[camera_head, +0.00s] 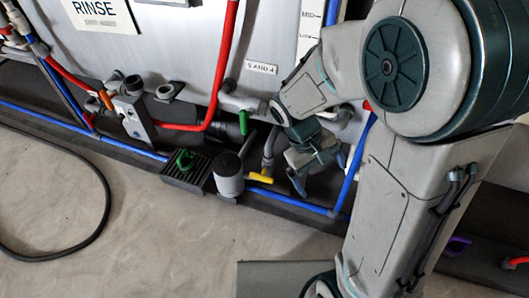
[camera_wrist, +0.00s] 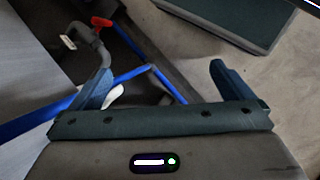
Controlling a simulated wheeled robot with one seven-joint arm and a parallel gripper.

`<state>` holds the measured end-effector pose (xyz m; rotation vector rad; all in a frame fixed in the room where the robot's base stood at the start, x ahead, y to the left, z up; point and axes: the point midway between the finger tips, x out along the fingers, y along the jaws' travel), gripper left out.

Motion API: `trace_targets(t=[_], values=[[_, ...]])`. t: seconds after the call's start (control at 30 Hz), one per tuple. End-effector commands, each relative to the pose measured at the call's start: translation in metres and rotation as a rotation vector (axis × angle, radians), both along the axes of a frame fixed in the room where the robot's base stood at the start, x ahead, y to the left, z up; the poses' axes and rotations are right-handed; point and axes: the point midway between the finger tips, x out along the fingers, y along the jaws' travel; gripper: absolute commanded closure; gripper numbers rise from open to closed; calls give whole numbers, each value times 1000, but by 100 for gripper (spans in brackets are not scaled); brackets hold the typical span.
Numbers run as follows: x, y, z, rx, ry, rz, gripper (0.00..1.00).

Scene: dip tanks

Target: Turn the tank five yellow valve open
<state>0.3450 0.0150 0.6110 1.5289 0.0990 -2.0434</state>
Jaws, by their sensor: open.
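A yellow valve handle (camera_head: 260,177) shows in the head view, low in front of the tank, just right of a grey cylinder (camera_head: 229,176) and close to the blue pipe. My gripper (camera_head: 318,170) hangs to the right of the yellow handle, apart from it, with its jaws open and nothing seen between them. In the wrist view my gripper (camera_wrist: 163,85) is also open. The yellow handle does not show in that view; a red valve handle (camera_wrist: 102,22) on a grey pipe and a blue pipe (camera_wrist: 135,73) show beyond the fingers.
A pale tank (camera_head: 165,45) with a RINSE sign fills the back. A black hose (camera_head: 100,215) lies on the floor; the floor in front is otherwise mostly clear.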

Motion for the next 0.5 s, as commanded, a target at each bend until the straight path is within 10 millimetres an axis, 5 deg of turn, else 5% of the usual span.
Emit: trace_targets(t=[0.5], values=[[66, 50, -116, -584, 237, 658, 0]])
